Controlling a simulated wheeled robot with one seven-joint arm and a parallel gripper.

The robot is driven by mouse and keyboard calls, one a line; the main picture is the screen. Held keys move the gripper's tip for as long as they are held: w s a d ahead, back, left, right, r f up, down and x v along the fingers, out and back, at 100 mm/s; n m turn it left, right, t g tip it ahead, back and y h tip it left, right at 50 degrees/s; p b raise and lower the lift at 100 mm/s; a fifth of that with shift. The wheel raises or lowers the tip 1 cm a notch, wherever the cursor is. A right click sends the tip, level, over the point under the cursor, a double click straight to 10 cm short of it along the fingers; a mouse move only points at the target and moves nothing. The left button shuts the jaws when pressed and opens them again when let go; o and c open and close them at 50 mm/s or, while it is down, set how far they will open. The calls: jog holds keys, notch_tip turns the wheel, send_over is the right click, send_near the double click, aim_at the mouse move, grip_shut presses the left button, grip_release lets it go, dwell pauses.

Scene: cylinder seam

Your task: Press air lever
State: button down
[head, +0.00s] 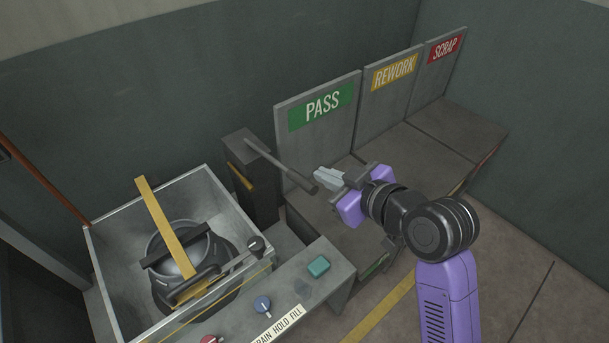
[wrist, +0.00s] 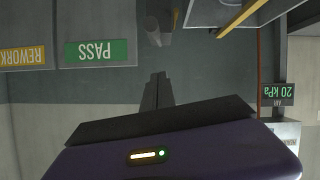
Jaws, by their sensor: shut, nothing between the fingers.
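The air lever appears to be the grey bar (head: 280,165) that slopes down to the right from a dark upright post (head: 262,196) and ends in a thick round tip. My gripper (head: 318,173) is shut and empty, its pale fingers pointing left close beside the lever's tip. I cannot tell from the head view whether they touch. In the wrist view, which is upside down, the shut fingers (wrist: 157,90) point toward the round lever tip (wrist: 153,38), with a visible gap in the picture. No label on the lever can be read.
An open tank (head: 97,240) holding a round dark vessel under a yellow bar (head: 160,220) stands left. A panel (head: 300,297) with knobs and a teal button is in front. PASS (head: 321,107), REWORK and SCRAP bays line the back. A sign (wrist: 280,94) reads AIR 20 kPa.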

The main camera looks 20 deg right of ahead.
jog(key=p, duration=0.2)
send_over(304, 182)
jog(key=a, duration=0.1)
notch_tip(304, 182, down, 4)
jog(key=shift+d+f, duration=0.3)
jog(key=shift+f, duration=0.65)
jog(key=shift+s+d+f+p, duration=0.1)
jog(key=shift+d+f+p, duration=0.1)
jog(key=shift+f, duration=0.35)
jog(key=shift+d+f+p, duration=0.1)
jog(key=shift+f+p, duration=0.1)
jog(key=shift+f, duration=0.35)
